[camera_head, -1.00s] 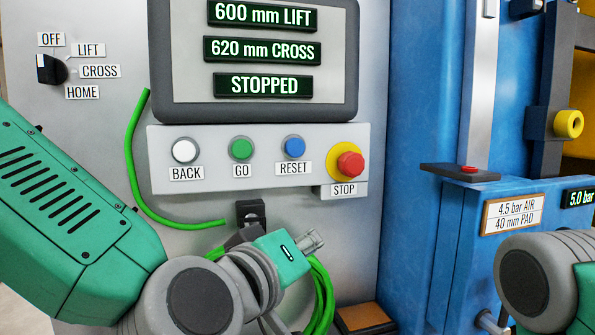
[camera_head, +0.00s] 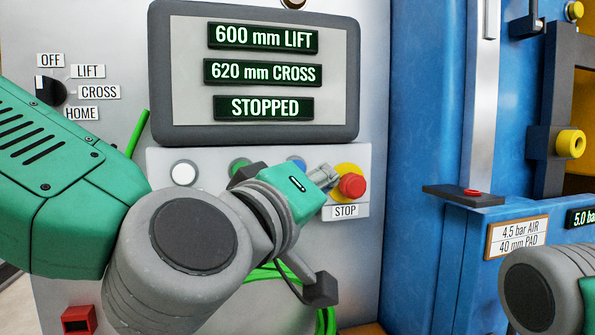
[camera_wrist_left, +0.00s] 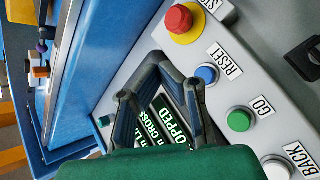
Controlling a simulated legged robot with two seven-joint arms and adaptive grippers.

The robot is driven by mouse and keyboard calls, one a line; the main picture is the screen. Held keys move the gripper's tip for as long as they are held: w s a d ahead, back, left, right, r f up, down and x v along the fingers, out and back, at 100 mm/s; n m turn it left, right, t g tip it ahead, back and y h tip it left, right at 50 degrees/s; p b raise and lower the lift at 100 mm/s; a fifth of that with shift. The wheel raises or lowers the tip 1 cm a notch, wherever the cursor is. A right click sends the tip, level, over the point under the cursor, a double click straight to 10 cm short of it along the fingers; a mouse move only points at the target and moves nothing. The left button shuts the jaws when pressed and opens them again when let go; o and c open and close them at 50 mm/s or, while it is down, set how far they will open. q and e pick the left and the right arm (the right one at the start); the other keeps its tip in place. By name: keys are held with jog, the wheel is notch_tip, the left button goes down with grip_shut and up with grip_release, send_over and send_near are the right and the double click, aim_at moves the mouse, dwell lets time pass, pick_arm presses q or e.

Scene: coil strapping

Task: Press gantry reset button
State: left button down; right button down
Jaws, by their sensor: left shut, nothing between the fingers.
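The blue RESET button (camera_wrist_left: 206,74) shows clear in the left wrist view, with its RESET label (camera_wrist_left: 224,60) beside it. In the head view only a sliver of the button (camera_head: 298,162) shows behind my left gripper. My left gripper (camera_head: 328,174) is shut and empty, in front of the button panel between RESET and the red STOP button (camera_head: 351,186). In the left wrist view its fingers (camera_wrist_left: 172,76) are close to the blue button's side; I cannot tell whether they touch anything. My right gripper is out of view.
The green GO button (camera_wrist_left: 240,119) and white BACK button (camera_head: 184,173) are on the same panel. The screen (camera_head: 262,72) above reads 600 mm LIFT, 620 mm CROSS, STOPPED. A selector knob (camera_head: 50,91) is at the upper left. Blue machinery (camera_head: 420,110) stands to the right.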

aim_at(305, 168)
pick_arm(q)
jog(key=w+a, duration=0.2)
jog(key=w, duration=0.5)
jog(key=shift+w+a, duration=0.25)
jog(key=shift+a, duration=0.05)
dwell(1.2)
jog(key=shift+w+a, duration=0.1)
jog(key=shift+w, duration=0.25)
jog(key=shift+w+a+r, duration=0.1)
jog(key=shift+w+a, duration=0.1)
jog(key=shift+w, duration=0.3)
dwell(0.6)
jog(key=shift+s+d, duration=0.1)
jog(key=shift+s, duration=0.05)
jog(key=shift+s+d, duration=0.2)
jog(key=shift+s, duration=0.55)
jog(key=shift+s+d, duration=0.25)
jog(key=shift+s, duration=0.55)
jog(key=shift+s+d, duration=0.3)
jog(key=shift+s, duration=0.5)
jog(key=shift+s+d, duration=0.25)
jog(key=shift+s, duration=0.55)
